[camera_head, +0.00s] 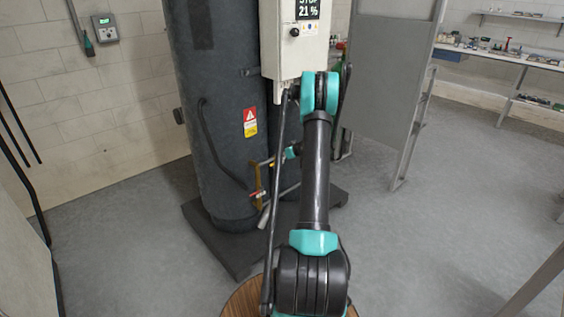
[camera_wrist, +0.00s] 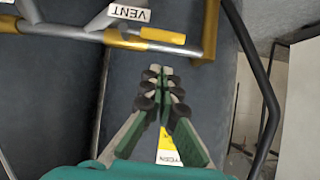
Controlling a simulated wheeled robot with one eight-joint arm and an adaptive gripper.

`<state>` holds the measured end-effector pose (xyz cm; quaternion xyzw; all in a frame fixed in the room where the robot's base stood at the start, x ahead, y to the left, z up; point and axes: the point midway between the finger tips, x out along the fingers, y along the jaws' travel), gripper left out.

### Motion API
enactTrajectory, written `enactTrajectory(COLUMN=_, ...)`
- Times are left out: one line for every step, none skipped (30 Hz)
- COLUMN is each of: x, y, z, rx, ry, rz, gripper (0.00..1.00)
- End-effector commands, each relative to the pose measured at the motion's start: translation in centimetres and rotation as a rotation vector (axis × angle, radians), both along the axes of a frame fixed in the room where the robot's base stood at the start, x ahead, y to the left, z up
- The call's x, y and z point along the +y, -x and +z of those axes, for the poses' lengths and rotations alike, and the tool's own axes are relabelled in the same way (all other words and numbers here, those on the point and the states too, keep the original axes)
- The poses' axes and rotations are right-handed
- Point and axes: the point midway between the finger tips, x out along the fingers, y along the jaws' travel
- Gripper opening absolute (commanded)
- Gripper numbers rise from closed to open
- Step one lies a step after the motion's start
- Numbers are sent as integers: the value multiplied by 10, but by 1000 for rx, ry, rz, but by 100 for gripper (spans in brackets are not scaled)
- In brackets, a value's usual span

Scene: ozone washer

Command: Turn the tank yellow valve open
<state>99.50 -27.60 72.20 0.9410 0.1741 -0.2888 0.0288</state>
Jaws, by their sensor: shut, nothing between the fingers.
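The tall dark grey tank (camera_head: 215,110) stands on a dark base in the head view. A yellow pipe (camera_head: 257,180) with small red and yellow parts runs low on its front. In the wrist view, a yellow valve handle (camera_wrist: 163,35) lies along a metal pipe, beside a white "VENT" tag (camera_wrist: 130,13). Another yellow piece (camera_wrist: 8,23) shows at the left edge. My gripper (camera_wrist: 160,72) is shut and empty, its tips just below the yellow handle in the picture; contact cannot be told. In the head view my arm partly hides the gripper.
A control box (camera_head: 295,40) hangs above my arm. A grey panel (camera_head: 388,80) on legs stands to the right, with open floor (camera_head: 440,220) beyond it. A dark curved pipe (camera_wrist: 262,85) runs right of my gripper in the wrist view.

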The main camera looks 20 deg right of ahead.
Motion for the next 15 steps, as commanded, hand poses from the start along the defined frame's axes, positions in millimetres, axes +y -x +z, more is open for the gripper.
enactTrajectory(x=-5, y=10, z=6, rx=0, ry=0, rz=-4, gripper=0)
enactTrajectory(x=-6, y=14, z=9, rx=0, ry=0, rz=-4, gripper=0)
enactTrajectory(x=-9, y=20, z=13, rx=0, ry=-1, rz=-4, gripper=0)
enactTrajectory(x=-11, y=25, z=16, rx=0, ry=-2, rz=-5, gripper=0)
enactTrajectory(x=-13, y=29, z=20, rx=0, ry=-2, rz=-5, gripper=0)
enactTrajectory(x=-14, y=35, z=24, rx=0, ry=-1, rz=-4, gripper=0)
enactTrajectory(x=-16, y=40, z=27, rx=0, ry=-1, rz=-4, gripper=0)
enactTrajectory(x=-18, y=44, z=30, rx=-1, ry=-1, rz=-5, gripper=0)
enactTrajectory(x=-20, y=50, z=34, rx=0, ry=-1, rz=-4, gripper=0)
enactTrajectory(x=-21, y=53, z=36, rx=0, ry=-1, rz=-4, gripper=0)
enactTrajectory(x=-22, y=56, z=38, rx=0, ry=-1, rz=-4, gripper=0)
enactTrajectory(x=-24, y=60, z=41, rx=0, ry=-1, rz=-4, gripper=0)
enactTrajectory(x=-24, y=63, z=43, rx=0, ry=0, rz=-4, gripper=0)
enactTrajectory(x=-25, y=65, z=45, rx=0, ry=0, rz=-4, gripper=0)
enactTrajectory(x=-26, y=67, z=46, rx=0, ry=0, rz=-4, gripper=0)
